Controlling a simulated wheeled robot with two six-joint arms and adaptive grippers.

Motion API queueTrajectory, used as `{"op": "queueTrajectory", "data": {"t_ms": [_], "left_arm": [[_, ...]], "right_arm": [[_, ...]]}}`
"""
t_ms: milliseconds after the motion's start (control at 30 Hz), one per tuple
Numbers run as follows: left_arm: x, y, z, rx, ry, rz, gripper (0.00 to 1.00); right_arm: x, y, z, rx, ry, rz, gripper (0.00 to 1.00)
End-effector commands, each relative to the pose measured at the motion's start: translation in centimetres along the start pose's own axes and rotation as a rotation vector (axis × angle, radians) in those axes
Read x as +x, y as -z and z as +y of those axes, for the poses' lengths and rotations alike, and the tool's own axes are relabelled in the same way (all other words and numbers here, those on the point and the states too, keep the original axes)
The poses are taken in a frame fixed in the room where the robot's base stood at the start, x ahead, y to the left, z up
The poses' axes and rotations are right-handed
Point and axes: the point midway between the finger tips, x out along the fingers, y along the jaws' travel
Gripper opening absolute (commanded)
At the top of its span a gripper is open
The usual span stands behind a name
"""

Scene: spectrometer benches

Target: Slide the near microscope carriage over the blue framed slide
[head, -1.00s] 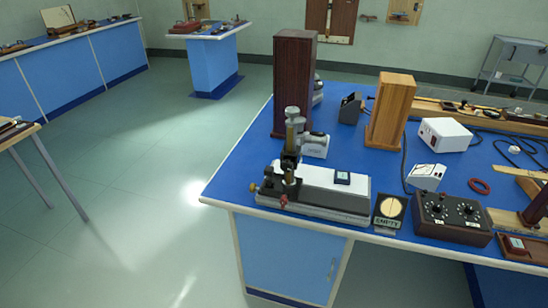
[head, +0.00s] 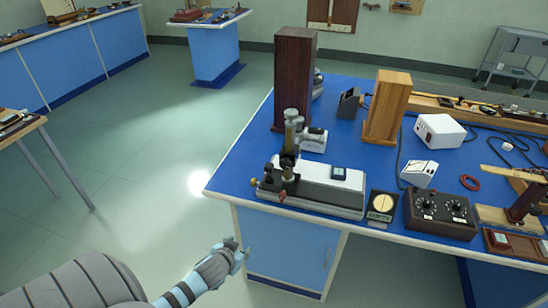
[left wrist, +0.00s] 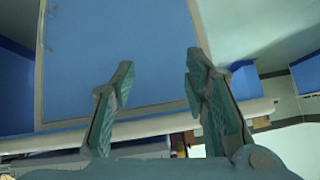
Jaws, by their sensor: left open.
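The near microscope carriage (head: 290,160) stands upright at the left end of a long white and grey bed (head: 318,186) along the bench's near edge. It has a grey and brass tube, with brass knobs and a red knob low down. The small blue framed slide (head: 338,172) lies flat on the bed, to the right of the carriage and apart from it. My left gripper (head: 240,254) is low in front of the bench, below the carriage and clear of it. In the left wrist view its two teal fingers (left wrist: 160,72) are spread with nothing between them. My right gripper is out of view.
A dark wood column (head: 294,80) stands behind the carriage. A round-faced plate (head: 382,205) and a dark dial box (head: 440,213) sit right of the bed. The blue cabinet front (head: 285,250) is close to my left gripper. Open floor lies to the left.

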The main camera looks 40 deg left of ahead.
Motion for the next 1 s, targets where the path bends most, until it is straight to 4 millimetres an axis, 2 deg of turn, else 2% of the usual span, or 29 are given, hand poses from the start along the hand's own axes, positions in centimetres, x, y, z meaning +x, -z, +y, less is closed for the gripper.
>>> {"op": "queueTrajectory", "data": {"t_ms": [33, 100, 200, 300, 367, 467, 700, 833, 1000], "left_arm": [[-3.4, 6.9, -0.5, -0.03, 0.001, 0.104, 0.42], [-7.6, 13.8, -0.6, -0.085, -0.005, 0.229, 0.42], [-12.3, 19.5, -0.5, -0.143, -0.023, 0.346, 0.42], [-13.8, 21.5, -0.3, -0.17, -0.035, 0.393, 0.42], [-13.3, 21.8, -0.3, -0.174, -0.035, 0.398, 0.42], [-11.2, 22.5, -0.2, -0.177, -0.036, 0.397, 0.42], [-4.7, 25.1, -0.1, -0.176, -0.037, 0.396, 0.42], [-2.3, 26.0, -0.1, -0.174, -0.038, 0.395, 0.42], [-0.9, 26.7, -0.1, -0.172, -0.039, 0.394, 0.42]], "right_arm": [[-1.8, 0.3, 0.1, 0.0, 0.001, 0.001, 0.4], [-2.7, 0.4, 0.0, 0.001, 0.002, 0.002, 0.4], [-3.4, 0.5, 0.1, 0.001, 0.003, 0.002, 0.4], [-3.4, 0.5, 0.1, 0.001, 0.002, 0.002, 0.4], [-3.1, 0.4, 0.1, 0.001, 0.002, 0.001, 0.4], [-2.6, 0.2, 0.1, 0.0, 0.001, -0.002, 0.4], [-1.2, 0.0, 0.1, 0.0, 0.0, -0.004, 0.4], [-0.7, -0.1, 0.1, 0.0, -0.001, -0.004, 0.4], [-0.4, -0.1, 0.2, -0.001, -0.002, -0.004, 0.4]]}}
